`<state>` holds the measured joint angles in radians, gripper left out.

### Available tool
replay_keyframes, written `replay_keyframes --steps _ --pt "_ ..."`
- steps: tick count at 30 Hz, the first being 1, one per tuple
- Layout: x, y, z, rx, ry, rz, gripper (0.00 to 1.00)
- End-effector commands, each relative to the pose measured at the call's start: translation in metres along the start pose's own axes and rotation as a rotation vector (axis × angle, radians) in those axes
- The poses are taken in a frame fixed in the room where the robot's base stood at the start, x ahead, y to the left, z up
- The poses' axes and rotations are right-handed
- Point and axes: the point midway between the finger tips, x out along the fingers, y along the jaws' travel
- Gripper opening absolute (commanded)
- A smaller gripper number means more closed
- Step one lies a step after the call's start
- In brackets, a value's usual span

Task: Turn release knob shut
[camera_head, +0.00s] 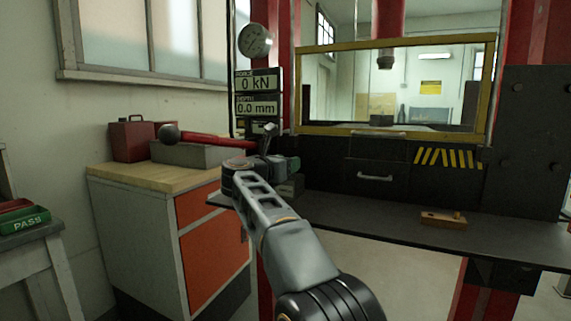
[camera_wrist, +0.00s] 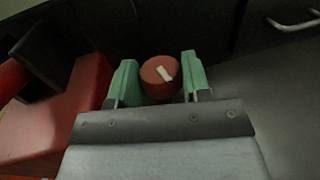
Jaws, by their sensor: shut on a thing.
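The release knob (camera_wrist: 160,79) is a round red knob with a white mark on its face, seen in the wrist view. The mark slants from upper left to lower right. My gripper (camera_wrist: 159,84) has its two green fingers on either side of the knob and is shut on it. In the head view my gripper (camera_head: 287,163) is by the press's left side, under the displays. The knob is hidden there behind my own arm and gripper.
A lever with a red bar and dark ball (camera_head: 205,137) sticks out left near my gripper. A wood-topped cabinet (camera_head: 137,178) stands left, carrying a red toolbox (camera_head: 131,139). The dark press table (camera_head: 360,208) holds a small wooden block (camera_head: 443,219); its middle is clear. Displays (camera_head: 258,80) read 0 kN and 0.0 mm.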

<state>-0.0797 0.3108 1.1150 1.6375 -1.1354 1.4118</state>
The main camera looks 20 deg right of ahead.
Motion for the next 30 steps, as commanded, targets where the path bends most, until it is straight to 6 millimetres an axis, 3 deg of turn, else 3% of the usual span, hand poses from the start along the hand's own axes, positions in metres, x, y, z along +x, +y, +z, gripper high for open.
replay_keyframes --steps 2,3,10,20,25,30 --pt "0.001 0.000 -0.002 -0.002 0.002 -0.003 0.20" --pt "0.001 0.000 -0.002 -0.002 0.003 -0.003 0.46" --pt "0.000 0.000 -0.001 -0.002 0.002 0.000 0.68" --pt "-0.004 0.001 0.000 0.000 0.001 0.003 0.70" --pt "-0.028 0.001 0.000 0.000 0.001 0.006 0.70" --pt "-0.064 0.001 0.001 0.000 0.001 0.007 0.70"
